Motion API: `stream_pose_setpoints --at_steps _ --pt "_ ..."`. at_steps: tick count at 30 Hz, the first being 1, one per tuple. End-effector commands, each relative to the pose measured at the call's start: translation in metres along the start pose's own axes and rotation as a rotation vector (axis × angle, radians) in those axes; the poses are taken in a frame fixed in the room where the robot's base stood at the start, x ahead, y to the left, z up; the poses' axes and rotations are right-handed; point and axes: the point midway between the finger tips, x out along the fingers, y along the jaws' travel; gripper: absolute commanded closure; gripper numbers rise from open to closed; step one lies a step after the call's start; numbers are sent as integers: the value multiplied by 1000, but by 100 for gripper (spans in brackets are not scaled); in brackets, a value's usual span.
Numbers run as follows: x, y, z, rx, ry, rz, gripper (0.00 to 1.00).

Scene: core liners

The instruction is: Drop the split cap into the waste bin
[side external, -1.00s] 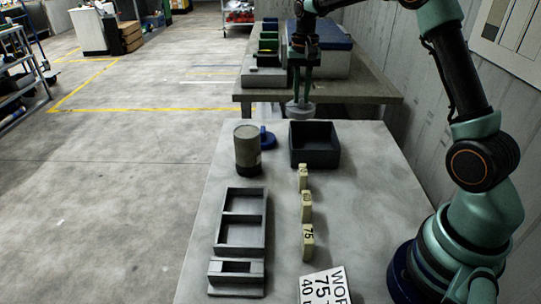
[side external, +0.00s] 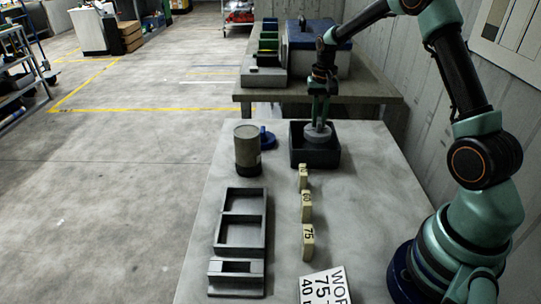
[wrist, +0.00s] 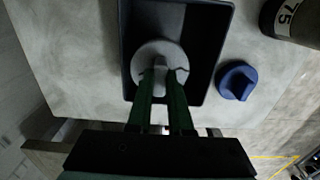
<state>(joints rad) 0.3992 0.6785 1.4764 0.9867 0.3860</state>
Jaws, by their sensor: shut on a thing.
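The grey round cap (side external: 317,133) is held in my gripper (side external: 319,120), at the mouth of the dark waste bin (side external: 301,161). In the wrist view my gripper's green fingers (wrist: 164,80) are shut on the raised bar of the grey cap (wrist: 150,52). The cap lies within the outline of the bin (wrist: 205,70) there. I cannot tell whether the cap touches the bin floor.
A blue cap (side external: 267,138) lies on the table left of the bin, beside an upright grey cylinder (side external: 246,146). Several yellow number blocks (side external: 307,205) stand in front of the bin. A grey two-part tray (side external: 263,215) lies front left.

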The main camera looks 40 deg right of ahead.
Motion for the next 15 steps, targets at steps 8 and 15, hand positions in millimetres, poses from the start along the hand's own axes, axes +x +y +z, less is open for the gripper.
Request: stream_pose_setpoints --at_steps 8,15 --pt "3 0 0 0 0 0 100" --pt "2 0 0 0 0 0 47"
